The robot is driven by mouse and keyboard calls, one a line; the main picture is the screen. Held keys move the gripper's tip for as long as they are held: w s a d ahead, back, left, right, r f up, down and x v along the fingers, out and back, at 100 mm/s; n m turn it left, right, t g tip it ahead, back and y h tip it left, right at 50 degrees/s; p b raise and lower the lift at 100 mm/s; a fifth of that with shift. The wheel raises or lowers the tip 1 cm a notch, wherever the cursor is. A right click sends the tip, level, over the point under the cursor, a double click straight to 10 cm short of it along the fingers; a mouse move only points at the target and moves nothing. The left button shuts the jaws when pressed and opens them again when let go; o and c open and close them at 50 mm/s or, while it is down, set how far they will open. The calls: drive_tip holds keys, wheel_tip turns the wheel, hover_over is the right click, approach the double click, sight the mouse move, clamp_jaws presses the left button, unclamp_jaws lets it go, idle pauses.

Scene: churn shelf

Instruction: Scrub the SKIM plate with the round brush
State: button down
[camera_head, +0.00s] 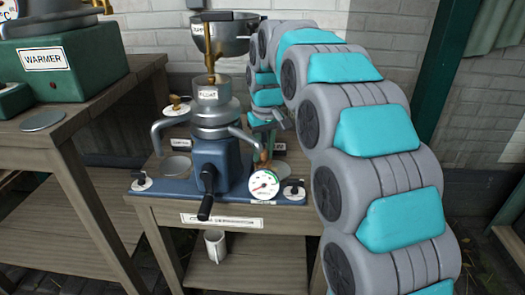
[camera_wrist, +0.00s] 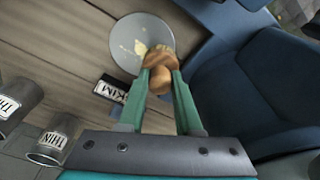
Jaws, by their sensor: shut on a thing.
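My gripper (camera_wrist: 160,75) has green fingers shut on the round brush (camera_wrist: 158,80), a brown wooden piece with a rounded knob. In the wrist view the brush overlaps the lower right part of the round grey SKIM plate (camera_wrist: 130,28). Pale yellowish residue (camera_wrist: 140,48) lies near the plate's middle. I cannot tell whether the brush touches the plate. A black SKIM label (camera_wrist: 110,88) sits just beside the plate. In the head view my gripper (camera_head: 264,150) is right of the blue separator (camera_head: 210,165), partly hidden, with the plate (camera_head: 284,178) below it.
The separator's blue body (camera_wrist: 235,95) stands close to the right of my gripper in the wrist view. Two labelled metal cups (camera_wrist: 48,145) are at lower left. A gauge (camera_head: 263,185) stands at the table's front.

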drive_tip(key=shift+d+r, duration=0.15)
drive_tip(key=shift+d, duration=1.45)
drive_tip(key=shift+s+d, duration=0.15)
drive_tip(key=shift+d, duration=1.4)
drive_tip(key=shift+f, duration=0.3)
drive_tip(key=shift+a+p, duration=0.3)
drive_tip(key=shift+a, duration=1.4)
drive_tip(key=shift+a+r+p, duration=0.15)
drive_tip(key=shift+a+p, duration=0.15)
drive_tip(key=shift+a, duration=1.25)
drive_tip(key=shift+r+p, duration=1.35)
drive_tip(key=shift+r, duration=1.7)
